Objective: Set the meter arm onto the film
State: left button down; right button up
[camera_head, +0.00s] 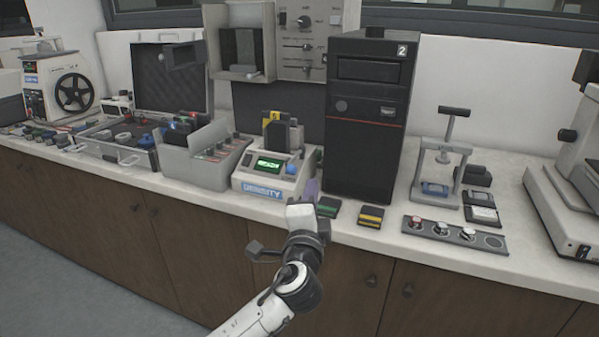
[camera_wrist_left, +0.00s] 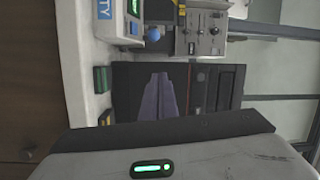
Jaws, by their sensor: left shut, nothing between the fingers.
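The density meter (camera_head: 262,184) stands on the counter, left of the black tower. It has a lit green display, a blue knob and a dark upright part (camera_head: 276,138) at its back, which may be the meter arm. I cannot make out a film on it. My left gripper (camera_head: 311,187) is shut and empty, just right of the meter and in front of the tower. In the left wrist view the purple-grey fingers (camera_wrist_left: 158,98) are together, and part of the meter (camera_wrist_left: 115,12) with its blue knob (camera_wrist_left: 152,34) shows at the top. My right gripper is not in view.
A black tower (camera_head: 365,120) marked 2 stands behind my gripper. A green-topped block (camera_head: 327,207) and a yellow-striped block (camera_head: 371,216) lie at the counter's front. A grey bin (camera_head: 190,165) stands left of the meter, a small press (camera_head: 442,165) at right.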

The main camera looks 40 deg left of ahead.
pick_arm(q)
jog(key=w+a+p, duration=0.2)
jog(key=w+a, duration=0.4)
jog(key=a, duration=0.1)
jog(key=shift+a+f, duration=0.15)
jog(key=shift+a, duration=0.05)
dwell(0.5)
dwell(0.3)
